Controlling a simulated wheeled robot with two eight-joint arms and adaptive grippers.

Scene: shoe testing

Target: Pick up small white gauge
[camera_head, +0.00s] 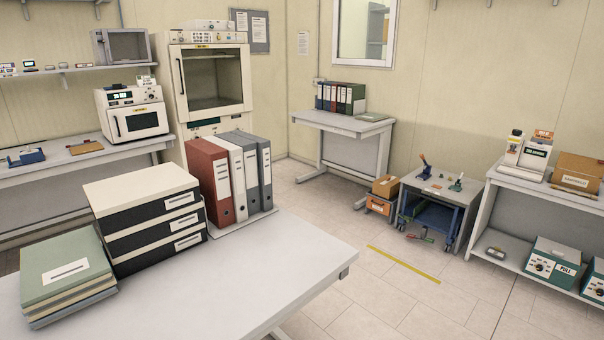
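Neither of my grippers is in this view. I cannot tell for certain which thing is the small white gauge. A small, low, pale device with a dark top (495,252) lies on the lower shelf of the bench at the right. Several small pale instruments (30,66) stand on the wall shelf at the far left. All of these are far off and too small to read.
A near table (290,262) fills the front left, with binders (226,180), stacked boxes (146,220) and folders (65,272). A low wheeled cart (434,200) and the right bench (545,195) stand beyond. The floor between them is clear around a yellow strip (403,263).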

